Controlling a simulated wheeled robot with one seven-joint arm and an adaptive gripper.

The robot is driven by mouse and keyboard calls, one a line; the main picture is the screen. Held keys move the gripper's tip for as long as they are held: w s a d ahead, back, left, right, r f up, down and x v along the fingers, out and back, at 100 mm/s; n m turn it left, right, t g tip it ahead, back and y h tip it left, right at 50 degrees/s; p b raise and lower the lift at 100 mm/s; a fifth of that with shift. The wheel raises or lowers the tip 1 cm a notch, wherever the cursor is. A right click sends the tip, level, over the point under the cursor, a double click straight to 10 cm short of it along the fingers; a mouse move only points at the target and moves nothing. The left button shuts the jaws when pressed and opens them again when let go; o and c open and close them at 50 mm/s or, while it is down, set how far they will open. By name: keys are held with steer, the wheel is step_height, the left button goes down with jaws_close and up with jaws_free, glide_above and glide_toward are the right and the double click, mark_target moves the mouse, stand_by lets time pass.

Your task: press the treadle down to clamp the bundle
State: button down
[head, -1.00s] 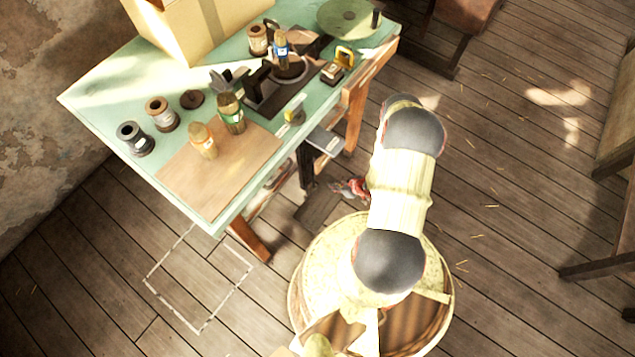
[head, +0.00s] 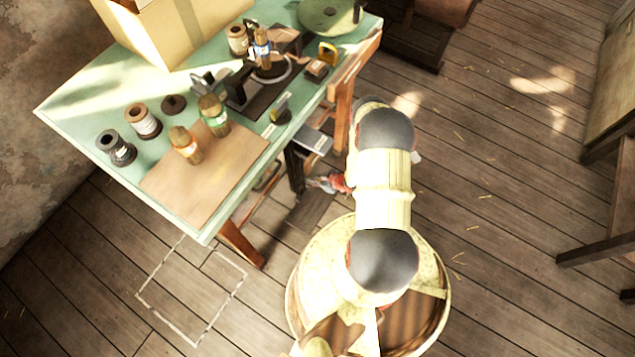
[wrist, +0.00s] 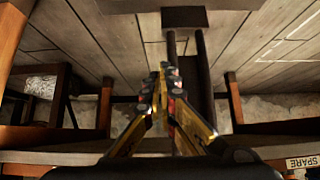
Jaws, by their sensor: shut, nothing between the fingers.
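The treadle (head: 314,210) is a dark board low by the floor, under the front edge of the green table. In the wrist view a dark crosswise plate (wrist: 185,18) on dark bars appears to be the treadle. My gripper (head: 330,183) is low beside the table leg, partly hidden by my arm. In the wrist view its yellow and black fingers (wrist: 167,85) are together and empty, in front of the bars. I cannot tell if they touch. A blue-banded bundle (head: 262,48) stands upright at the press on the table.
The green table (head: 75,105) carries spools (head: 117,147), other banded bundles (head: 186,145) and a large box (head: 170,35). A grey labelled plate (head: 312,140) juts from its front edge. Table legs (head: 240,243) stand close to my gripper.

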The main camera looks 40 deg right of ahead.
steer(key=b, duration=0.3)
glide_above(309, 191)
step_height(309, 191, down, 5)
steer(key=shift+w+f, duration=0.1)
steer(key=shift+f, duration=0.8)
steer(key=shift+f, duration=3.05)
